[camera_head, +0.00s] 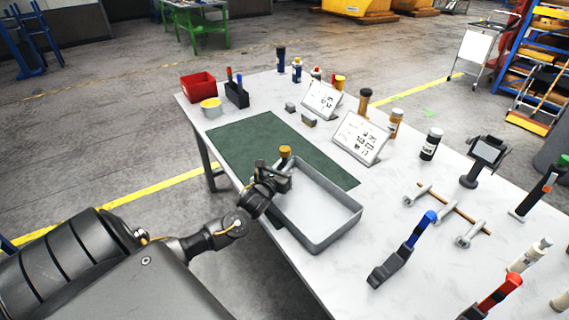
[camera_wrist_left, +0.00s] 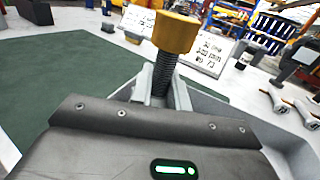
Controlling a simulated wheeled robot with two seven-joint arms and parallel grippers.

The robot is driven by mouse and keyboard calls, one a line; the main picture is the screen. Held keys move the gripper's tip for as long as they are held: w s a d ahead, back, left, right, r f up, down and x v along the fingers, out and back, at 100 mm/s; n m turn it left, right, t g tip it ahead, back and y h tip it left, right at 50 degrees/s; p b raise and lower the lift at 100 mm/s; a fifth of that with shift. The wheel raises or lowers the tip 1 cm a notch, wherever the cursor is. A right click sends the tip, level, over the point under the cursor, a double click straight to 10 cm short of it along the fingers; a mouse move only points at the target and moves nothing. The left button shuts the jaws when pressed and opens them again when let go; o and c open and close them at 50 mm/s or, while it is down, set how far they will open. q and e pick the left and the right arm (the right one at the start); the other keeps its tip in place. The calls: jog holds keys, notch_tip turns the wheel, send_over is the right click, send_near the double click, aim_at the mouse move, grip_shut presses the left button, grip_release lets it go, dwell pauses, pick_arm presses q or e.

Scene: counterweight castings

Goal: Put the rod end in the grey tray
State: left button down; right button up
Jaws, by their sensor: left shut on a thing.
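My left gripper (camera_head: 284,172) is shut on an upright piece with a yellow cap (camera_head: 285,152). In the left wrist view the piece shows a yellow cap (camera_wrist_left: 176,32) on a dark threaded shank between the two fingers (camera_wrist_left: 163,88); its lower end is hidden, and I cannot tell for sure that it is the rod end. The grey tray (camera_head: 337,243) is shallow and looks empty. The gripper is at the tray's left back corner, over or beside its rim; the exact height is unclear. My right gripper is not in view.
A green mat (camera_head: 262,138) lies behind the tray. Silver eye-ended parts (camera_head: 470,235) and a brown rod (camera_head: 455,208) lie to the right. A blue-topped black tool (camera_head: 392,264) is near the front. Sign stands (camera_head: 361,137), bottles and a red bin (camera_head: 198,86) stand farther back.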

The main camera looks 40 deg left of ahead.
pick_arm(q)
jog(key=c, duration=1.3)
grip_release()
jog(key=shift+f, duration=0.1)
jog(key=shift+c, duration=0.2)
jog(key=shift+s, duration=0.15)
jog(key=b+v, duration=0.2)
jog(key=v, duration=1)
jog(key=shift+r, duration=0.2)
